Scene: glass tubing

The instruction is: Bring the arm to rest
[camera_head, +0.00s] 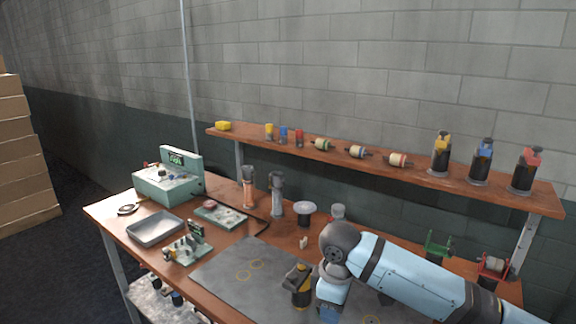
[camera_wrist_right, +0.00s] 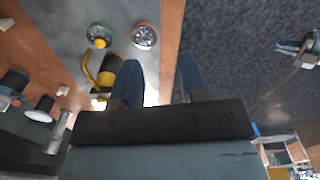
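My right arm comes in from the right in the head view, and its blue wrist section (camera_head: 332,292) hangs over the front of the workbench (camera_head: 228,250). In the right wrist view my right gripper (camera_wrist_right: 159,66) has its two blue fingers apart. No object shows between them, only the bench edge and floor beyond. A black and yellow tool (camera_head: 300,284) stands on the grey mat just left of the wrist. It also shows beside the left finger in the wrist view (camera_wrist_right: 109,72); I cannot tell whether they touch. My left gripper is not in view.
The grey mat (camera_head: 225,277) has bare room left of the tool. A metal tray (camera_head: 155,231), a green instrument (camera_head: 166,186) and small fixtures stand on the left. A shelf (camera_head: 385,170) with spools and bottles runs behind. Two round pieces (camera_wrist_right: 145,36) lie on the mat.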

